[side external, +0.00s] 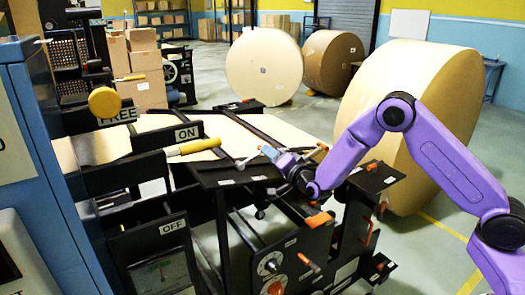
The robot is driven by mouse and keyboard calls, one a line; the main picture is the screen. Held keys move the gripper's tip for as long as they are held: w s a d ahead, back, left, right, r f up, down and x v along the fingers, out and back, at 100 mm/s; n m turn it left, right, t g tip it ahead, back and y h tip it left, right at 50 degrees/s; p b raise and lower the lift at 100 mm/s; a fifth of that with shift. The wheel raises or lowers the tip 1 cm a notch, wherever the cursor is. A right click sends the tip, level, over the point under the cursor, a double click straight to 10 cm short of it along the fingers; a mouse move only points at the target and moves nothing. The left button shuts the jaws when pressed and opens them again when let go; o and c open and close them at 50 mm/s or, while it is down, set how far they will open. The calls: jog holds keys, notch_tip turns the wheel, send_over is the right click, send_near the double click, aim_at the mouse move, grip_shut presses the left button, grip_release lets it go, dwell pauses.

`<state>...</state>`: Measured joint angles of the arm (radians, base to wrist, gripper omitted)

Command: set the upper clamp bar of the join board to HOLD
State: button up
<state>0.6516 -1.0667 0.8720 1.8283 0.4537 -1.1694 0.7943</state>
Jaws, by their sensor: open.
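My gripper (268,153) is at the end of the purple arm, over the black board (225,176) of the machine in the middle. It is small and partly hidden by the wrist; it is open, and I cannot tell whether it touches anything. The board, probably the join board, carries small white labels too small to read. Dark bars (270,128) run across the paper behind it. A light handle with an orange end (312,154) stands just right of my gripper. I cannot tell which bar is the upper clamp bar, and no HOLD label is readable.
A yellow-handled lever (200,146) lies near the ON plate (188,133). A round yellow knob (104,102) is by the FREE plate (119,114). An orange handle (319,220) and dials (270,263) are on the machine's front. A large kraft roll (385,110) stands behind my arm.

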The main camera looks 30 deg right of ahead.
jog(key=shift+w, duration=2.75)
grip_shut()
